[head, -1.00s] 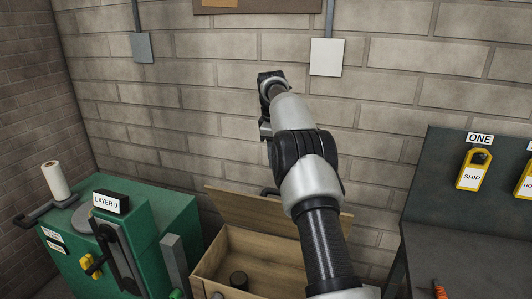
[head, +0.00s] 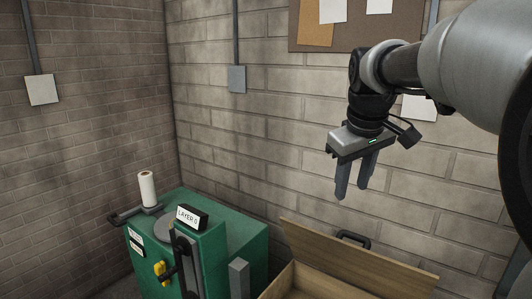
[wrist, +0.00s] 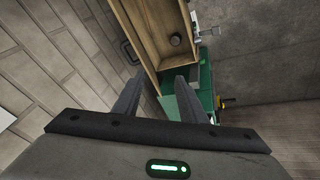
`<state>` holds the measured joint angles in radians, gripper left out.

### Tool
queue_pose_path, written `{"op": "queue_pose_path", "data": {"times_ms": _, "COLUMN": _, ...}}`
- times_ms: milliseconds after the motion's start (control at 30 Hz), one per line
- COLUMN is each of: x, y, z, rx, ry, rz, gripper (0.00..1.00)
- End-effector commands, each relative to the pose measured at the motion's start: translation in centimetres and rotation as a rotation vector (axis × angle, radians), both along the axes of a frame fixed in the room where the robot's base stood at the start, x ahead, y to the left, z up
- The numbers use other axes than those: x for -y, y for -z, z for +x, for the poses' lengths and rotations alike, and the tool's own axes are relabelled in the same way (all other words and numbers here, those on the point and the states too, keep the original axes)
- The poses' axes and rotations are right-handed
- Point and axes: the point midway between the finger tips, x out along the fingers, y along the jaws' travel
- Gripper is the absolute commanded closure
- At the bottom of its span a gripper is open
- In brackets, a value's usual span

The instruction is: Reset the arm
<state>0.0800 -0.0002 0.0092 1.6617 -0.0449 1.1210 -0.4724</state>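My gripper (head: 352,192) hangs in the air at the upper right of the head view, its two fingers pointing down. In the wrist view, the fingers of my gripper (wrist: 158,85) are apart with nothing between them. My gripper is above and behind the wooden crate (head: 290,284), near the brick wall, and touches nothing that I can see.
A green machine (head: 233,245) with a "LAYER 0" sign (head: 192,217), a white roll (head: 147,188) and a yellow-handled lever (head: 160,268) stands at lower left. The crate's lid (head: 355,265) is raised. A pinboard (head: 400,25) hangs behind my arm.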

Motion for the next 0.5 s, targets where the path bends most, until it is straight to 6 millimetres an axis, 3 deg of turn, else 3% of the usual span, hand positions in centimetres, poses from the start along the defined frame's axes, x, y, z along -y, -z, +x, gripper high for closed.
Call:
{"op": "queue_pose_path", "data": {"times_ms": 33, "x": -0.6, "y": -0.2, "z": -2.4, "rx": 0.017, "ry": 0.027, "rz": 0.015, "gripper": 0.62}}
{"op": "queue_pose_path", "data": {"times_ms": 167, "x": -1.9, "y": 0.7, "z": -7.9, "rx": 0.056, "ry": 0.113, "rz": 0.065, "gripper": 0.62}}
{"op": "queue_pose_path", "data": {"times_ms": 300, "x": -3.0, "y": 2.8, "z": -13.7, "rx": 0.094, "ry": 0.205, "rz": 0.124, "gripper": 0.62}}
{"op": "queue_pose_path", "data": {"times_ms": 500, "x": -4.0, "y": 6.6, "z": -19.8, "rx": 0.134, "ry": 0.31, "rz": 0.197, "gripper": 0.62}}
